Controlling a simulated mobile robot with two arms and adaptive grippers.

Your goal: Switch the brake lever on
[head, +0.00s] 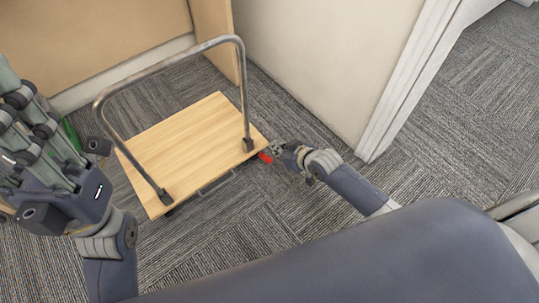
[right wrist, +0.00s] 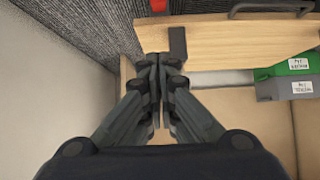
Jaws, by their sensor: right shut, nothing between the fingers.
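The cart has a light wooden platform (head: 190,145) and a bent grey metal handle (head: 170,62). The red brake lever (head: 265,157) sticks out low at the platform's right corner. In the right wrist view, a small part of the red lever (right wrist: 158,5) shows at the top edge, beyond the platform (right wrist: 230,42). My right gripper (head: 274,154) is at that corner, close beside the lever. In the right wrist view its fingers (right wrist: 158,62) are together and empty; I cannot tell whether they touch the cart. My left gripper (head: 25,110) is raised at the left, apart from the lever.
A tan panel (head: 85,35) stands behind the cart, and a pale wall (head: 320,60) with a white door frame rises behind my right gripper. Green (right wrist: 290,66) and grey (right wrist: 285,89) labelled boxes show in the right wrist view. Carpet in front of the cart is clear.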

